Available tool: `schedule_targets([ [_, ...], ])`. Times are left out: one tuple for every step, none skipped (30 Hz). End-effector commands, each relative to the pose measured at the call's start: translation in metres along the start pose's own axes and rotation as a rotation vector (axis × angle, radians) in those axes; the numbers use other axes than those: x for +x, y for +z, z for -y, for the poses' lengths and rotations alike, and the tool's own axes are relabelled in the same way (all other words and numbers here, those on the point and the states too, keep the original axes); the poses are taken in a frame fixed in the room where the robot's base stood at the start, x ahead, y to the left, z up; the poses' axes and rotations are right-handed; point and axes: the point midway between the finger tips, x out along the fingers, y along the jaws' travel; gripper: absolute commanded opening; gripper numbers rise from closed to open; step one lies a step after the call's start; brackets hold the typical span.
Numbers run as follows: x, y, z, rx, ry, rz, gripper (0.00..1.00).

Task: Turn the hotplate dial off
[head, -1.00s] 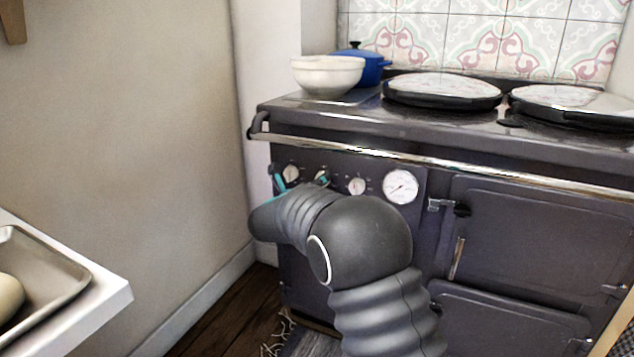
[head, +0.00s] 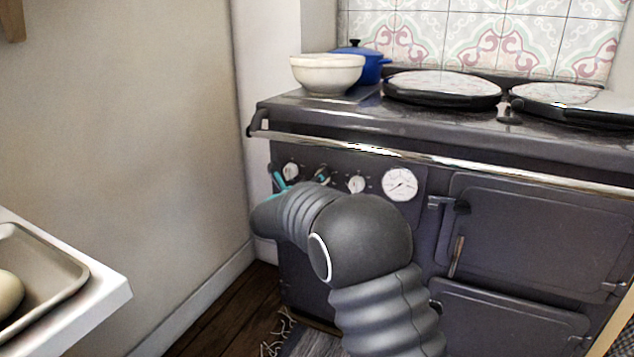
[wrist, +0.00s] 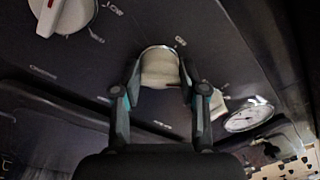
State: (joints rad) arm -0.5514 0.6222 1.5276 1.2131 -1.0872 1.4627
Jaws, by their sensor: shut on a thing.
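A row of cream dials sits on the dark range's front panel, left of a round white gauge. In the wrist view my gripper (wrist: 160,80) has one finger on each side of the middle dial (wrist: 160,66) and is shut on it. A left dial (wrist: 62,14) with a red mark is clear of the fingers. A right dial (wrist: 218,105) is partly hidden behind a finger. In the head view my gripper (head: 300,182) is at the panel, between the left dial (head: 291,171) and the right dial (head: 357,185).
A chrome rail (head: 430,157) runs across the range just above the dials. The gauge (head: 400,185) is to the right. A cream bowl (head: 327,74) and a blue pot (head: 372,66) stand on top. A white counter with a tray (head: 75,262) is at the lower left.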

Motion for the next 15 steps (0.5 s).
schedule_targets([
  [-0.0002, -0.0012, -0.0021, -0.023, 0.000, 0.002, 0.08],
  [-0.0002, -0.0013, -0.0023, -0.040, 0.000, 0.003, 0.08],
  [-0.0002, -0.0015, -0.0025, -0.065, -0.002, 0.005, 0.08],
  [-0.0002, -0.0016, -0.0027, -0.085, -0.003, 0.006, 0.08],
  [-0.0003, -0.0017, -0.0028, -0.108, -0.004, 0.007, 0.08],
  [-0.0003, -0.0017, -0.0030, -0.140, -0.006, 0.009, 0.08],
  [-0.0003, -0.0018, -0.0031, -0.166, -0.007, 0.011, 0.08],
  [-0.0003, -0.0018, -0.0032, -0.192, -0.008, 0.012, 0.08],
  [-0.0003, -0.0018, -0.0033, -0.229, -0.010, 0.015, 0.08],
  [-0.0003, -0.0018, -0.0033, -0.257, -0.012, 0.017, 0.08],
  [-0.0003, -0.0018, -0.0034, -0.285, -0.013, 0.019, 0.08],
  [-0.0003, -0.0018, -0.0034, -0.324, -0.015, 0.021, 0.08],
  [-0.0003, -0.0018, -0.0034, -0.352, -0.017, 0.022, 0.08],
  [-0.0003, -0.0019, -0.0034, -0.380, -0.018, 0.024, 0.08],
  [-0.0003, -0.0020, -0.0035, -0.419, -0.020, 0.026, 0.08],
])
